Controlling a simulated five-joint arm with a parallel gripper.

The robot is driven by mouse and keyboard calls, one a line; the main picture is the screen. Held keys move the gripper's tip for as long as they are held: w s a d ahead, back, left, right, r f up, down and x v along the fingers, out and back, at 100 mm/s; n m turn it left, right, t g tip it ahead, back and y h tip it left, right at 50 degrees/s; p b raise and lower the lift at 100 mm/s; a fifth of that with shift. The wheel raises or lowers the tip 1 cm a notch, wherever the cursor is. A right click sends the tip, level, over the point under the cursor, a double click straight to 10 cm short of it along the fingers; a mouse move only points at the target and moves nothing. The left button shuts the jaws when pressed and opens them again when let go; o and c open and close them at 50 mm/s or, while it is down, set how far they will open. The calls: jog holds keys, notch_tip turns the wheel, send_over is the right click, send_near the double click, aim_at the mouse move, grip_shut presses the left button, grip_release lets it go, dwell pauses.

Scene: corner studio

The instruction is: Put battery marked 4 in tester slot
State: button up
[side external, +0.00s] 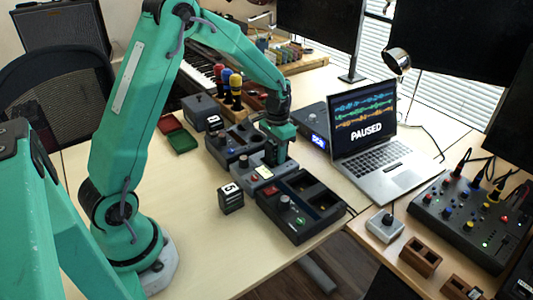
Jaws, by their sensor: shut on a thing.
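A dark block marked 5 (231,198) stands on the table in front of the device. Another block with a white numbered label (214,123) is farther back; its number is unclear.
A black device (301,226) with open bays is right of the tester; a similar dark device (222,152) is behind left. A red and green open box (181,141) lies farther left. A laptop (370,155) reads PAUSED. The front table is clear.

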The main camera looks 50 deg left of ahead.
jog(key=shift+f, duration=0.7)
jog(key=o, duration=0.9)
jog(key=shift+s, duration=0.1)
jog(key=shift+r, duration=5.65)
jog(key=shift+s+d+r, duration=0.15)
jog(key=shift+d+r, duration=0.05)
jog(key=shift+r, duration=0.2)
jog(key=s+d+r+t, duration=0.2)
jog(key=s+r, duration=0.1)
jog(key=s, duration=0.4)
jog(key=s+d+r+t, duration=0.1)
jog(key=s+d+r, duration=0.2)
jog(key=s, duration=0.4)
jog(key=s+d+r+t, duration=0.2)
jog(key=s+d+r, duration=0.1)
jog(key=s, duration=0.4)
jog(key=shift+s+t, duration=0.3)
jog(key=shift+s, duration=0.05)
